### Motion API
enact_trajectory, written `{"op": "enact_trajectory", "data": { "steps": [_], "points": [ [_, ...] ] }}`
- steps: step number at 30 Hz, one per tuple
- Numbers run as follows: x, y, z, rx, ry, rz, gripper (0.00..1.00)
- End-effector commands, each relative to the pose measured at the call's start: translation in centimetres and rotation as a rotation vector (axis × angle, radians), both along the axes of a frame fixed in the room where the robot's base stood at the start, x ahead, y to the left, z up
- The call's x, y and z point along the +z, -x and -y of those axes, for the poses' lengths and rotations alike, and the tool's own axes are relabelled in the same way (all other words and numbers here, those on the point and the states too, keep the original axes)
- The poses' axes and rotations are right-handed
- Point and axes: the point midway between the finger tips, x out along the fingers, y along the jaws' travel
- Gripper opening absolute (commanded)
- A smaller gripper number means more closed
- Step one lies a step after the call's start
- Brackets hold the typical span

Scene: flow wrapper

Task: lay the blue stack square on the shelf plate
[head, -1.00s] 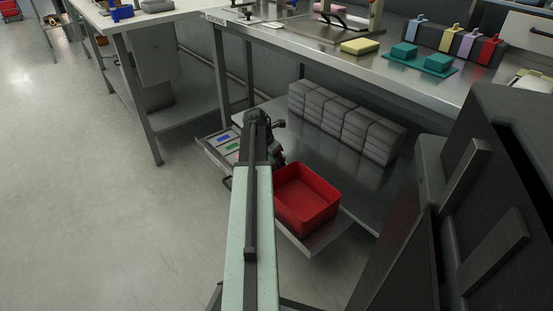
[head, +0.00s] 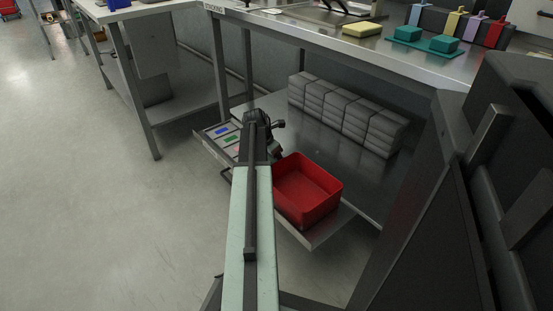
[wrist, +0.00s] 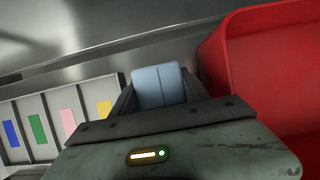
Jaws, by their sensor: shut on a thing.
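My gripper (wrist: 160,98) is shut on a light blue stack (wrist: 159,84), which stands out between its two fingers in the wrist view. A metal lower shelf (head: 330,165) lies under the bench, and its bare surface also shows beyond the stack in the wrist view (wrist: 150,40). In the head view my arm's end is over the front of this shelf, between a colour-marked tray and a red bin. The stack is hidden there. I cannot tell whether the stack touches the surface beneath it.
The red bin (head: 308,190) is close on the right of my gripper. The tray with blue, green, pink and yellow marks (wrist: 54,117) is on the left. Several grey wrapped stacks (head: 345,112) line the shelf's back. The bench top (head: 350,50) overhangs the shelf.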

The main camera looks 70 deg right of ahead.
Motion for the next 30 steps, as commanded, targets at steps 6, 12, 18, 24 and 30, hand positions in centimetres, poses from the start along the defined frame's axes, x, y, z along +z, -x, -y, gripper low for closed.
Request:
{"op": "enact_trajectory", "data": {
  "steps": [6, 12, 18, 24, 30],
  "points": [
    [-0.3, 0.0, 0.0, 0.001, 0.000, 0.000, 0.00],
    [-0.4, -0.1, 0.0, 0.001, 0.000, 0.000, 0.62],
    [-0.3, -0.1, 0.0, 0.001, 0.000, 0.000, 0.79],
    [-0.2, -0.1, -0.1, 0.001, 0.000, 0.000, 0.79],
    [1.7, -0.4, -0.6, 0.001, 0.000, 0.000, 0.79]
  ]
}}
